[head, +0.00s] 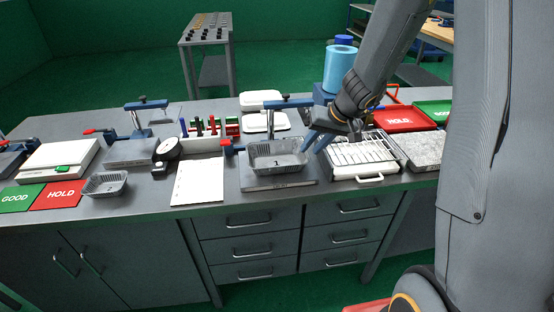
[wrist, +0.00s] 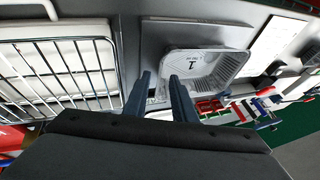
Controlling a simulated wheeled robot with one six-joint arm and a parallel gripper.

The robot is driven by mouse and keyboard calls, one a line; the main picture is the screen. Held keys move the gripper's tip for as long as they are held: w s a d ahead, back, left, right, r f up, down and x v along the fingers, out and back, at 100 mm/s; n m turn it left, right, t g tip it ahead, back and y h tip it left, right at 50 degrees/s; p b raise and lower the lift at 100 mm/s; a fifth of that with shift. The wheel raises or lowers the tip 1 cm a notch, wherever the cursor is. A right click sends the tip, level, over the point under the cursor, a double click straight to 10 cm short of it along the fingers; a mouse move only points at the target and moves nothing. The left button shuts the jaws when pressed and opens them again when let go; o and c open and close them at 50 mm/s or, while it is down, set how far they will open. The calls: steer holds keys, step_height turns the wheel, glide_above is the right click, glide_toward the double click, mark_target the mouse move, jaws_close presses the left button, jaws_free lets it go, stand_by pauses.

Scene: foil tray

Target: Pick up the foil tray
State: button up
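A silvery foil tray (head: 277,157) marked "1" sits upright on a flat grey plate (head: 250,184) near the middle of the bench. The foil tray also shows in the wrist view (wrist: 208,68), just beyond my fingers. My gripper (head: 316,142) is open and empty at the right end of the tray. In the wrist view, my gripper (wrist: 160,76) has its two blue fingers apart, and the right fingertip overlaps the tray's near rim. I cannot tell whether it touches. A smaller foil tray (head: 105,184) lies farther left on the bench.
A wire rack (head: 362,150) stands close on the right of my gripper. A blue clamp arm (head: 287,103) is behind the tray. A white sheet (head: 198,182) lies to the left, with a round dial (head: 168,150) and red HOLD mat (head: 60,194) beyond it.

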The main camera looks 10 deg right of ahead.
steer(key=shift+p+x, duration=0.75)
steer(key=shift+x, duration=1.9)
steer(key=shift+w+a+r, duration=0.1)
steer(key=shift+w+a, duration=0.05)
steer(key=shift+a, duration=0.05)
jaws_close()
